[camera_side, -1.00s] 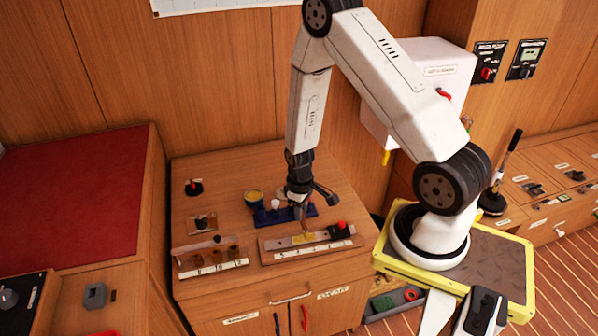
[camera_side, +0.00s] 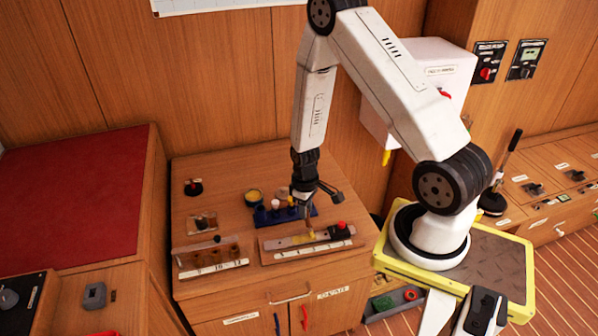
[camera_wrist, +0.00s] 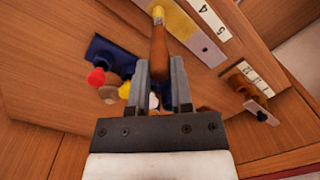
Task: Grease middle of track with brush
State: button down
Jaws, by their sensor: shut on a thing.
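My gripper (camera_side: 306,204) is shut on the brush (camera_wrist: 158,42), whose brown handle stands between its two fingers (camera_wrist: 162,88) in the wrist view. The brush points down and its pale yellow tip is at the metal track (camera_side: 283,243). Whether the tip touches the track I cannot tell. In the wrist view the track (camera_wrist: 208,50) runs diagonally along a numbered label strip, and yellow grease (camera_wrist: 181,19) covers part of it beside the brush tip. In the side view the tip is over the track's middle, left of a red knob (camera_side: 340,225).
A blue rack (camera_side: 268,216) with several coloured knobs stands just behind the track. A round jar with yellow contents (camera_side: 254,195) is behind the rack. A wooden holder with a numbered strip (camera_side: 212,266) is to the left. The cabinet top is free further back.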

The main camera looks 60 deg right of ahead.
jog(key=shift+s+d, duration=0.1)
jog(key=shift+d, duration=0.05)
jog(key=shift+s+d, duration=0.2)
jog(key=shift+d, duration=0.05)
dwell(0.5)
notch_tip(320, 180, up, 7)
dwell(0.9)
jog(key=shift+w, duration=0.1)
jog(key=w+a+r, duration=0.9)
jog(key=a+r, duration=0.1)
jog(key=a, duration=0.3)
jog(key=shift+w+a+r, duration=0.3)
jog(key=shift+a+r, duration=0.1)
